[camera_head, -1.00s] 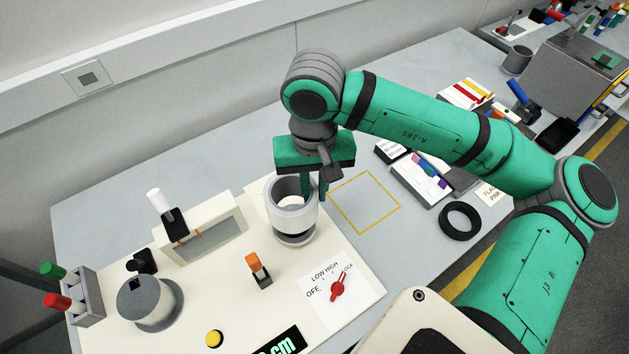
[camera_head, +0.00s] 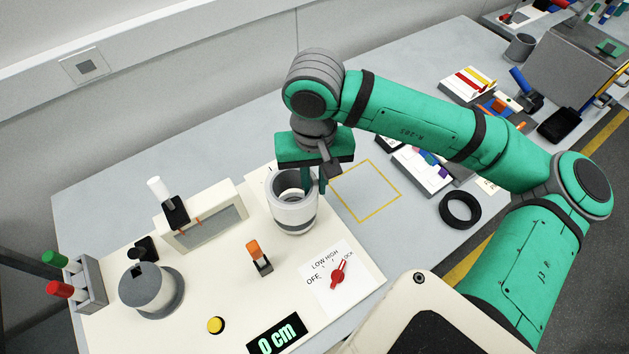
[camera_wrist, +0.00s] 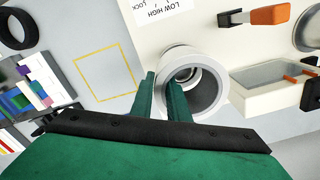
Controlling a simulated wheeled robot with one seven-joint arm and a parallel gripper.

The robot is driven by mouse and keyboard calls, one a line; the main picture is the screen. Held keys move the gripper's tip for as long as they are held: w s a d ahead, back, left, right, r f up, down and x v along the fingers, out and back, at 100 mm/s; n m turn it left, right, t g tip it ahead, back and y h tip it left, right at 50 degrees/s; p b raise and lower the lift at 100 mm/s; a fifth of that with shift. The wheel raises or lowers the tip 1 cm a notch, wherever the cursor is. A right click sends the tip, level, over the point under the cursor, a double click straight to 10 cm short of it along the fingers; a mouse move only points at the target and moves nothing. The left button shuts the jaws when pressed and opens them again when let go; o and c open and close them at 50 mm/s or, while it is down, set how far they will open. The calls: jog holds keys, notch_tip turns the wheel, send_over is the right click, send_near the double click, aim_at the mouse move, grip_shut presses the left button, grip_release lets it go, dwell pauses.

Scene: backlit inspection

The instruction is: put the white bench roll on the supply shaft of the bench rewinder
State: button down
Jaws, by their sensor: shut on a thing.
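The white bench roll (camera_head: 292,215) stands upright at the back right of the bench rewinder (camera_head: 215,268), over the spot where a grey round base showed. My gripper (camera_head: 314,183) is shut on its wall, with one finger inside the bore and one outside; the wrist view also shows the fingers (camera_wrist: 161,88) straddling the rim of the roll (camera_wrist: 207,112). Pale rings show deep in the bore. The supply shaft is mostly hidden by the roll, and I cannot tell whether the roll is fully seated.
On the rewinder are a grey spool (camera_head: 150,290), an orange-handled lever (camera_head: 258,258), a red knob (camera_head: 338,272), a yellow button (camera_head: 216,325) and a display reading 0 cm (camera_head: 277,339). A black ring (camera_head: 460,209) lies right. The yellow-outlined square (camera_head: 365,190) is empty.

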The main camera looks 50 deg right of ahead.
jog(key=shift+f, duration=1.7)
dwell(1.6)
jog(key=shift+r, duration=1.55)
jog(key=shift+a+f, duration=0.1)
jog(key=shift+f, duration=1.6)
dwell(0.5)
jog(key=shift+r, duration=0.15)
jog(key=shift+d, duration=0.2)
dwell(0.6)
